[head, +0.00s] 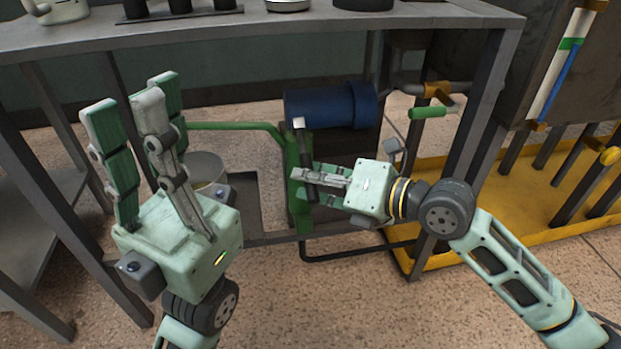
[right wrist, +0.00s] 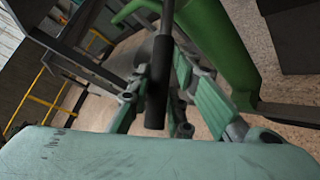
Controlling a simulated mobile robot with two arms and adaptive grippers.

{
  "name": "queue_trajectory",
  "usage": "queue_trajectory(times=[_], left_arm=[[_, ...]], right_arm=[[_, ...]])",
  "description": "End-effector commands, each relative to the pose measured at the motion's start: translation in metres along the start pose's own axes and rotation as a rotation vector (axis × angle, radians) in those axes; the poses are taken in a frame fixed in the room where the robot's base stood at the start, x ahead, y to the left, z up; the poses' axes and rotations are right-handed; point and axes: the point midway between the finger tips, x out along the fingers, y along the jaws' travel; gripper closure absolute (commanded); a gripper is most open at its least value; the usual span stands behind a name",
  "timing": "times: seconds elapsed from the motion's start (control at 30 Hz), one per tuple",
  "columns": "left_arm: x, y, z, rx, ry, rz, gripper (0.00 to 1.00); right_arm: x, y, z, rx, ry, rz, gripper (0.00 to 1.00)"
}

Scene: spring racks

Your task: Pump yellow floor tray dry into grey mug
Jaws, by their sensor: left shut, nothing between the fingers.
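The yellow floor tray (head: 432,200) lies on the floor at the right, under the tank. A green pump (head: 298,185) stands under the bench, with a green pipe (head: 235,126) running left from it. A grey round vessel (head: 208,165), apparently the grey mug, stands near the pipe's left end, partly hidden by my left gripper. My right gripper (head: 308,176) is shut on the pump's dark lever (head: 322,157); the lever (right wrist: 160,75) runs between its fingers in the right wrist view. My left gripper (head: 132,105) is raised, shut and empty. The tray's liquid level cannot be made out.
The grey bench (head: 250,34) spans above, with dark pots and a pale mug (head: 60,12) on top. A blue cylinder (head: 325,106) sits behind the pump. A green-handled valve (head: 430,112) and bench legs stand right. A black hose (head: 345,254) runs low toward the tray.

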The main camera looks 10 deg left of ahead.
Motion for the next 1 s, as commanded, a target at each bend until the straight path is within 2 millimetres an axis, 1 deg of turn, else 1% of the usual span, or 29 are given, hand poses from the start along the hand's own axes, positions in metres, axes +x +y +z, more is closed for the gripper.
queue_trajectory(times=[0.03,0.17,0.43,0.57,0.67,1.0], left_arm=[[0.0,0.0,0.0,0.0,0.0,0.0,1.0],[0.0,0.0,0.0,0.0,0.0,0.0,1.0],[0.0,0.0,0.0,0.0,-0.002,-0.001,1.0],[0.0,-0.001,0.0,0.001,-0.002,-0.002,1.0],[0.0,0.0,0.0,0.0,-0.001,-0.001,1.0],[0.0,0.0,0.0,0.0,-0.001,-0.001,1.0]], right_arm=[[0.0,0.0,0.0,0.001,0.0,-0.001,0.75],[0.0,-0.001,-0.001,0.005,0.002,-0.001,0.65],[0.0,-0.001,-0.002,0.008,0.005,-0.001,0.65],[-0.006,-0.001,-0.001,0.008,0.004,-0.002,0.65],[-0.018,-0.002,-0.001,0.006,0.004,-0.004,0.65],[-0.081,-0.003,-0.001,0.006,0.003,-0.007,0.65]])
